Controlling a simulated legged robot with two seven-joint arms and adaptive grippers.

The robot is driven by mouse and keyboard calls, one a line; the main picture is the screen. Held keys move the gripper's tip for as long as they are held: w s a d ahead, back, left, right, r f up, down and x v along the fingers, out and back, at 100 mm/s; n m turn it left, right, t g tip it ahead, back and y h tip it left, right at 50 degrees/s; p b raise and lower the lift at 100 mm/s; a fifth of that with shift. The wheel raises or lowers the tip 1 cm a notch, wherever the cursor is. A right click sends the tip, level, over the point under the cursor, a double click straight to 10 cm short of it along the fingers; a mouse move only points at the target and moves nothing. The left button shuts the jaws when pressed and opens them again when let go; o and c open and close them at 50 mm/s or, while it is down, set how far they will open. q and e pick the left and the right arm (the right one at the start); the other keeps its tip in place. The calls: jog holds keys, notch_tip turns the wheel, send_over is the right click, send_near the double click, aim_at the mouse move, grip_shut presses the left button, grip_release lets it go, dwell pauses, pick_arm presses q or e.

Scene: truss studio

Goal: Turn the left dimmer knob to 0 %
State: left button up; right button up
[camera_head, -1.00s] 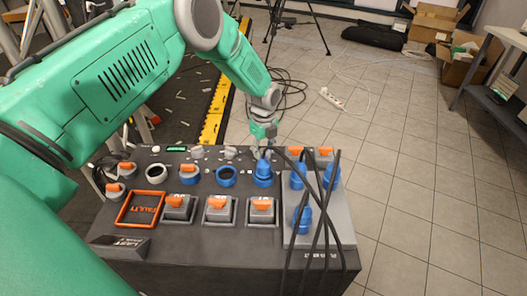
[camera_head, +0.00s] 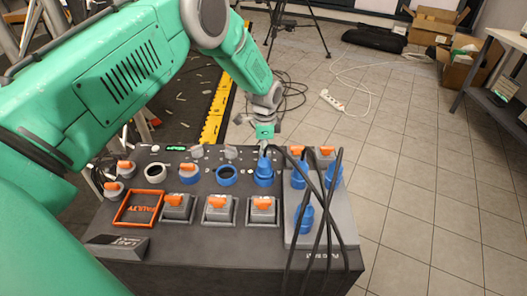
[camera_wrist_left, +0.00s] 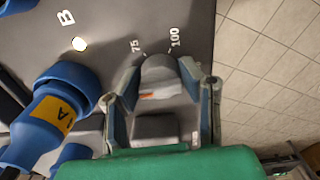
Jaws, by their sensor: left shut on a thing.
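My left gripper (camera_head: 266,143) reaches down at the back edge of the dark control panel (camera_head: 270,262), behind a blue plug (camera_head: 263,172). In the wrist view its two fingers (camera_wrist_left: 162,95) stand on both sides of a grey dimmer knob (camera_wrist_left: 158,70) with an orange mark, and are shut on it. The labels 75 and 100 show just beyond the knob; its exact setting is hard to read. In the head view the held knob is mostly hidden by the gripper and plug. My right gripper is not in view.
Blue plugs with black cables stand on a grey block (camera_head: 342,235) at the panel's right. Orange-topped switches (camera_head: 219,208) and an orange frame marked FAULTY (camera_head: 139,207) fill the front. In the wrist view a blue plug (camera_wrist_left: 58,110) is close left of the fingers.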

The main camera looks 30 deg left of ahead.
pick_arm(q)
jog(key=n, duration=0.7)
jog(key=shift+w+d+r, duration=0.1)
jog(key=shift+w+d, duration=0.1)
jog(key=shift+d, duration=0.1)
jog(key=n, duration=0.7)
jog(key=shift+w+r+n, duration=0.1)
jog(key=shift+n, duration=0.2)
jog(key=n, duration=0.4)
jog(key=shift+a+n, duration=0.1)
jog(key=shift+n, duration=0.2)
jog(key=shift+w+a+r+n+b, duration=0.1)
jog(key=shift+n+b, duration=0.2)
jog(key=shift+n, duration=1.8)
jog(key=o, duration=1.1)
jog(key=shift+o, duration=0.3)
